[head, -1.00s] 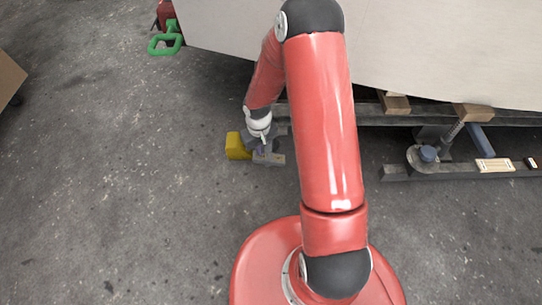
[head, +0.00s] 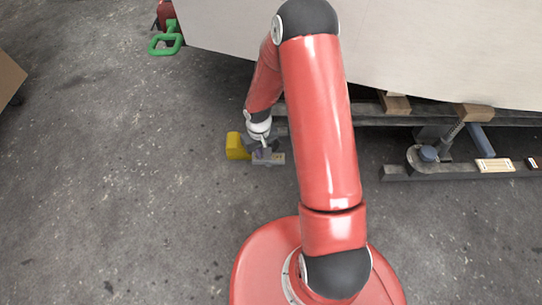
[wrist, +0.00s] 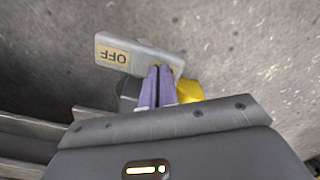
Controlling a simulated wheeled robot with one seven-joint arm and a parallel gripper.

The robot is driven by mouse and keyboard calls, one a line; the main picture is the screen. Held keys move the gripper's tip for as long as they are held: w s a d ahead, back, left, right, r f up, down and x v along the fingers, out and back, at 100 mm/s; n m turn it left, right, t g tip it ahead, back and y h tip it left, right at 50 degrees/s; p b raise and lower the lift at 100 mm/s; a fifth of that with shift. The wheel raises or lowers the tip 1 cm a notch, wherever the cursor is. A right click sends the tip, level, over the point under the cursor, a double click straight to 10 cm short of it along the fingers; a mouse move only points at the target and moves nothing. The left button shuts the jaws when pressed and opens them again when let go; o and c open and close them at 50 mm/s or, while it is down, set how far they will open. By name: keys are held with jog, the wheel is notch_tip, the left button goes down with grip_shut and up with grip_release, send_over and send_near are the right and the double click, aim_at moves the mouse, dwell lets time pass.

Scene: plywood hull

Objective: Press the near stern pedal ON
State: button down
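The pedal is a grey bar (head: 272,159) beside a yellow housing (head: 236,147) on the floor, left of my arm in the head view. In the wrist view the grey bar (wrist: 140,55) shows an upside-down OFF label at its left end. The yellow housing (wrist: 189,91) shows to the right, partly behind my fingers. My gripper (wrist: 160,68) has its two purple fingers together, with nothing between them. The fingertips overlap the right end of the bar, away from the OFF label. Whatever marking is at that end is hidden. I cannot tell whether the fingertips touch the bar.
A large pale hull panel (head: 430,50) hangs over the back right. Dark rails (head: 460,172) with wooden blocks and a clamp lie below it on the right. A green-handled object (head: 165,45) stands at the back left.

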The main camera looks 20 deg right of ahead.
jog(key=shift+s+f, duration=0.1)
jog(key=shift+f, duration=0.3)
jog(key=shift+d+r, duration=0.1)
jog(key=shift+r+p, duration=2.55)
jog(key=shift+r, duration=0.95)
jog(key=s+d+r+m+t+h+p, duration=0.1)
jog(key=s+r+p, duration=0.1)
jog(key=r, duration=1.1)
jog(key=s+r+t+p, duration=0.2)
jog(key=r, duration=1.1)
jog(key=s+a+r+m+t+y+p, duration=0.1)
jog(key=s+r+p, duration=0.3)
jog(key=s+r, duration=1.4)
jog(key=shift+t, duration=0.8)
